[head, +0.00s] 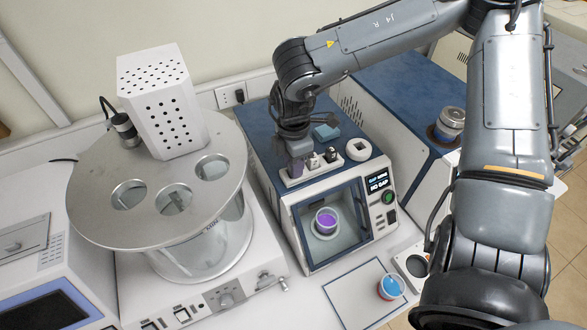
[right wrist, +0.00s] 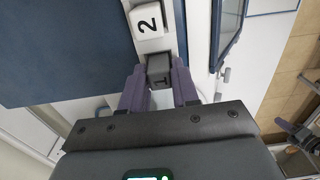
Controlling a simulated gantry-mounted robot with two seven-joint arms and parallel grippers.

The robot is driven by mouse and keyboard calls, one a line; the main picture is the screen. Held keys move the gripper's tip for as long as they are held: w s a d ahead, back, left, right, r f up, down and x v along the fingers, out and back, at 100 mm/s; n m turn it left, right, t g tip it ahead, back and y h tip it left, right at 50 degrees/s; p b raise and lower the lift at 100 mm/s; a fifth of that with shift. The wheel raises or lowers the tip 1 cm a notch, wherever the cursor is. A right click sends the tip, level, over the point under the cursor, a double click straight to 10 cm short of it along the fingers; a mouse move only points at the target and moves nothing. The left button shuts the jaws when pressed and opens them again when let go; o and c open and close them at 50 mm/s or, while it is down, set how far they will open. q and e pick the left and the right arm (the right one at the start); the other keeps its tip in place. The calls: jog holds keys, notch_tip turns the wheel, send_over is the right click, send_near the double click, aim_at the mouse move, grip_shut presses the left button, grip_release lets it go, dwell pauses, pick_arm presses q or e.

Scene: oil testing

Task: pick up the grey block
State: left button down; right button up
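The grey block (right wrist: 159,71), marked with a figure like a 1, is between the two purple-grey fingers of my right gripper (right wrist: 160,88) in the right wrist view. The fingers look closed against its two sides, with no clear gap. In the head view my right gripper (head: 298,166) points down at the left end of the white holder (head: 322,171) on top of the blue-topped machine, and the block is hidden there. I cannot tell whether the block still touches the holder. My left gripper is not in view.
A white block marked 2 (right wrist: 147,22) is close beside the grey one. Small pieces (head: 331,155), a white ring-like piece (head: 358,149) and a blue-grey block (head: 326,132) are nearby on the machine top. A large round metal-topped apparatus (head: 150,223) stands at left.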

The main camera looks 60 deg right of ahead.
grip_shut()
jog(key=shift+r, duration=0.1)
jog(key=shift+r+b, duration=0.35)
jog(key=shift+r, duration=0.1)
jog(key=r+b, duration=0.1)
jog(key=r, duration=0.2)
jog(key=shift+s+r+b, duration=0.1)
jog(key=shift+s+b, duration=0.1)
jog(key=shift+b, duration=0.1)
jog(key=s+d+r+b, duration=0.1)
jog(key=s+r+b, duration=0.2)
jog(key=s+r, duration=0.3)
jog(key=shift+s+d+r, duration=0.35)
jog(key=shift+s, duration=2.2)
